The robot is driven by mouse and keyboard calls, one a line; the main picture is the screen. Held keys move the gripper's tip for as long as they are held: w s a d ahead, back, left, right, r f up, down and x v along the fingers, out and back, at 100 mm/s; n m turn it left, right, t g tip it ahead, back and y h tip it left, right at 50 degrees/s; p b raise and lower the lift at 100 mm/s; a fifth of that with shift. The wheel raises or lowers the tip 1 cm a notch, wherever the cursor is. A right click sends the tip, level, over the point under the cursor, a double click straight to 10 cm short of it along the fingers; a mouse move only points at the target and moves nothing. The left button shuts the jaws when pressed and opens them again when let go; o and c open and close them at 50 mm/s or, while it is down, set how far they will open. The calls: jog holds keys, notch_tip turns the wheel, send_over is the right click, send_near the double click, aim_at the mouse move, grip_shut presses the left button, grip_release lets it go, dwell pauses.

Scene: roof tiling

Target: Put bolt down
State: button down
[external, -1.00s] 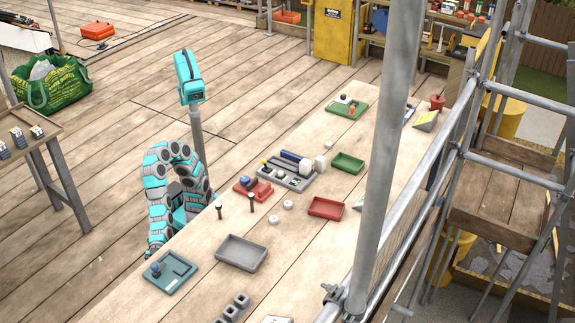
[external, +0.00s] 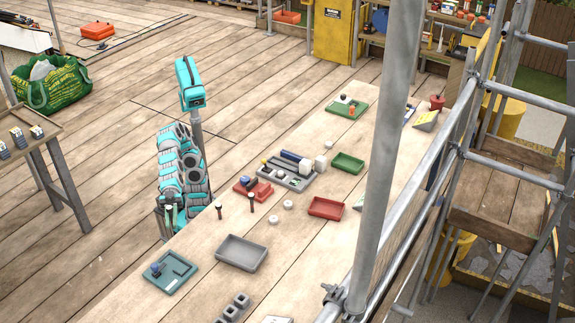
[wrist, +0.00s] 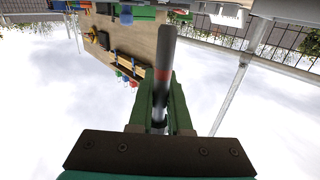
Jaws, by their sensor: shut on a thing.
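My gripper (wrist: 160,95) is shut on a dark rod-like bolt (wrist: 165,60) with a reddish band, seen in the wrist view. The bolt sticks out past the green jaws, apart from any surface in that view. In the external view my folded arm is beside the workbench's left edge, and the gripper is small and partly hidden there.
On the bench are a grey tray (external: 241,265), a teal tray (external: 185,283), a red tray (external: 326,216), a green tray (external: 348,169) and a grey compartment tray (external: 297,186). Small white round pieces lie near the middle. A scaffold pole (external: 388,130) crosses the view.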

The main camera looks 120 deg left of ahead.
jog(key=w+a+r+n+t+y, duration=0.1)
jog(key=a+r, duration=0.3)
jog(key=a, duration=0.5)
jog(key=w+a+r+n+t+y+b, duration=0.1)
jog(key=w+a+r+n+t+y, duration=0.1)
jog(key=a, duration=0.7)
jog(key=w+a+r+n+t+y, duration=0.1)
jog(key=w+a+r+n+y, duration=0.1)
jog(key=a+r, duration=0.5)
jog(key=w+a+y, duration=0.1)
jog(key=a+y, duration=0.1)
jog(key=a, duration=0.1)
jog(key=shift+w+n+t+y+b, duration=0.15)
jog(key=shift+n+t+y+b, duration=0.15)
jog(key=shift+n+y+b, duration=0.1)
jog(key=shift+f, duration=0.15)
jog(key=shift+f+b, duration=0.8)
jog(key=shift+f, duration=7.95)
jog(key=shift+f+b, duration=0.25)
jog(key=shift+b, duration=0.05)
jog(key=c, duration=0.9)
grip_release()
jog(key=shift+r, duration=0.1)
